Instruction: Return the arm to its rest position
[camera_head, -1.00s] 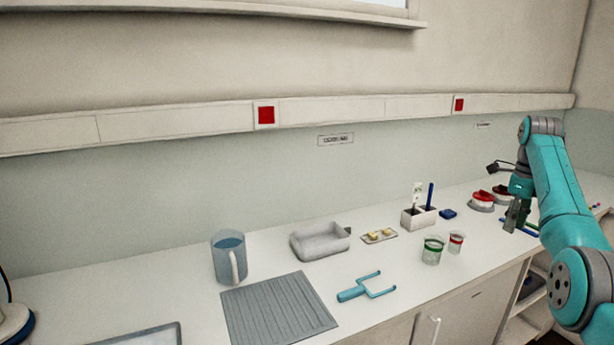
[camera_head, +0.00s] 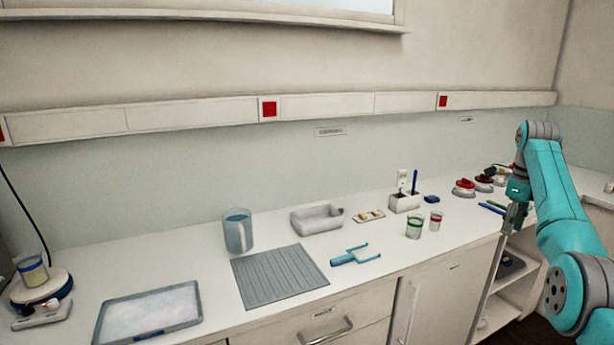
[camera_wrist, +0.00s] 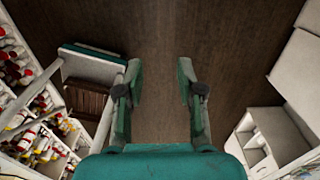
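My teal arm reaches up and bends over at the right of the head view. My gripper (camera_head: 513,218) hangs from it, pointing down, in front of the counter's edge at the right. In the wrist view my gripper (camera_wrist: 160,88) has its two fingers wide apart. Nothing is between them, and only the dark wooden floor (camera_wrist: 165,50) shows below. In the head view the fingers are small and partly merge with the counter edge behind.
The white counter (camera_head: 205,262) carries a blue jug (camera_head: 238,233), grey ribbed mat (camera_head: 278,277), blue fork-like tool (camera_head: 355,256), small cups (camera_head: 414,228) and tray (camera_head: 150,312). Open shelves (camera_head: 512,285) lie below the gripper. A shelf with many bottles (camera_wrist: 35,130) stands left in the wrist view.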

